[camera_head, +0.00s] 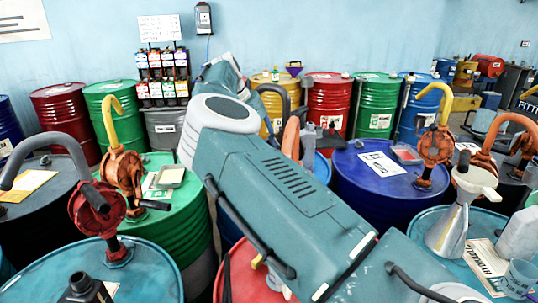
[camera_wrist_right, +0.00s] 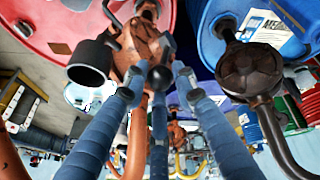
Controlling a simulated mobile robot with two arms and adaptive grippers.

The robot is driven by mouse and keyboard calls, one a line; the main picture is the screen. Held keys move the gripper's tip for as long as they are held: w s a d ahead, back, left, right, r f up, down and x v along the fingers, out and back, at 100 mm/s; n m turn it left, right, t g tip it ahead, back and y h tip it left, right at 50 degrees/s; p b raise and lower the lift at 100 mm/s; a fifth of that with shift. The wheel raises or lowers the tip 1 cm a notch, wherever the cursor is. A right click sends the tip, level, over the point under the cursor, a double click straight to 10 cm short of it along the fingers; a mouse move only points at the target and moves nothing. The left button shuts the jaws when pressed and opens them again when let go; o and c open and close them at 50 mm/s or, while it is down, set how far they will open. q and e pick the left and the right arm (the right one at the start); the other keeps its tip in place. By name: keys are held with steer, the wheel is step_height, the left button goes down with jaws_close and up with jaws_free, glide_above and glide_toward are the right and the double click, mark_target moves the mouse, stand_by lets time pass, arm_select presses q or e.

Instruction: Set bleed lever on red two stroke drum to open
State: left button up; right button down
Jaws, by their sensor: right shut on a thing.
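In the head view a red drum (camera_head: 240,272) is at the bottom centre, mostly hidden behind my right arm; no label on it is readable. In the right wrist view a red drum top (camera_wrist_right: 60,22) carries a worn orange pump (camera_wrist_right: 140,42) with a dark pipe end (camera_wrist_right: 90,62). My right gripper (camera_wrist_right: 160,82) has its blue-grey fingers closed around a black ball knob (camera_wrist_right: 160,77) in front of the pump. The knob looks like a lever's end, but its shaft is hidden. My left gripper is not in view.
A blue drum (camera_head: 375,195) stands right of my arm, and a green drum (camera_head: 190,210) left of it. Teal drums with a red hand pump (camera_head: 95,205) and a funnel (camera_head: 460,205) stand in front. In the wrist view a dark pump (camera_wrist_right: 248,70) is close on the right.

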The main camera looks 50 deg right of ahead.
steer(key=shift+a+f, duration=0.25)
steer(key=shift+a, duration=0.05)
steer(key=a+f+b, duration=0.3)
steer(key=a+b, duration=0.1)
steer(key=a, duration=0.1)
steer(key=shift+s+a+f, duration=0.15)
steer(key=shift+s+f, duration=0.1)
steer(key=shift+f, duration=0.1)
stand_by(0.3)
stand_by(0.5)
steer(key=c, duration=1.5)
jaws_free()
steer(key=shift+o, duration=0.6)
steer(key=shift+a+r, duration=0.1)
steer(key=shift+a, duration=0.1)
steer(key=shift+r, duration=0.1)
